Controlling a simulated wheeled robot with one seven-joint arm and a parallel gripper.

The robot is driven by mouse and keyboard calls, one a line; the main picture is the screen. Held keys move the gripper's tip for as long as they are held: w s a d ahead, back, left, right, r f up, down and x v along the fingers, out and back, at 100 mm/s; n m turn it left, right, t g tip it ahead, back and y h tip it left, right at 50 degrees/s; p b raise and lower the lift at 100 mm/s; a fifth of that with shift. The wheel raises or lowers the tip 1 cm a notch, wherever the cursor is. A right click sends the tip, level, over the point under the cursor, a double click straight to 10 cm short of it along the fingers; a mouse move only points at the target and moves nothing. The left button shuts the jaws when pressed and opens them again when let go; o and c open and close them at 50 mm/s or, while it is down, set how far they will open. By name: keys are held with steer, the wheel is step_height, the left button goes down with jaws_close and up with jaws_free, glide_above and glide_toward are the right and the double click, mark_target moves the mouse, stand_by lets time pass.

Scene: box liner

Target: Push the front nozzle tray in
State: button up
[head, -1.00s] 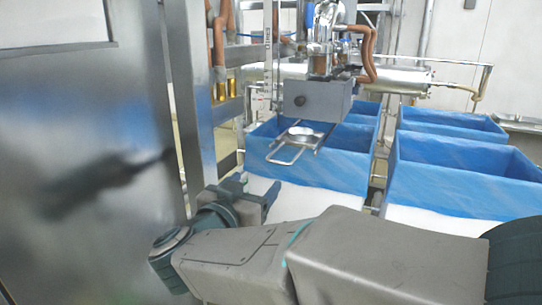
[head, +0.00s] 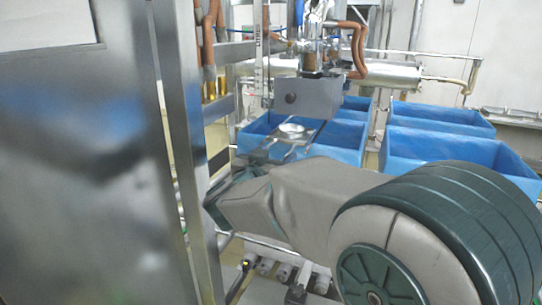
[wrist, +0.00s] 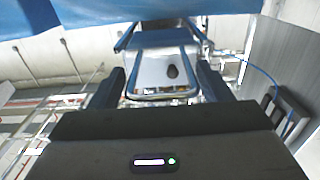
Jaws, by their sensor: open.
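The front nozzle tray (head: 291,134) is a metal frame with a round dish. It sticks out from beneath the grey nozzle block (head: 305,98) in the head view. In the wrist view, the tray's looped front bar (wrist: 162,98) lies across the space between my fingers. My gripper (wrist: 160,75) is open and empty, with one dark finger on each side of the tray. In the head view my gripper (head: 258,160) is at the tray's near end, partly hidden by my arm. I cannot tell whether the fingers touch the tray.
A blue-lined box (head: 345,145) stands behind and below the tray. More blue-lined boxes (head: 440,150) are at the right. A steel post (head: 190,150) and a large metal panel (head: 75,150) stand close on the left. Copper-coloured hoses (head: 357,45) run above the block.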

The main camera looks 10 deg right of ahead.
mark_target(289, 139)
steer(key=c, duration=1.1)
steer(key=p+x, duration=0.2)
steer(key=x, duration=1)
steer(key=shift+w+d, duration=0.2)
steer(key=shift+w, duration=0.1)
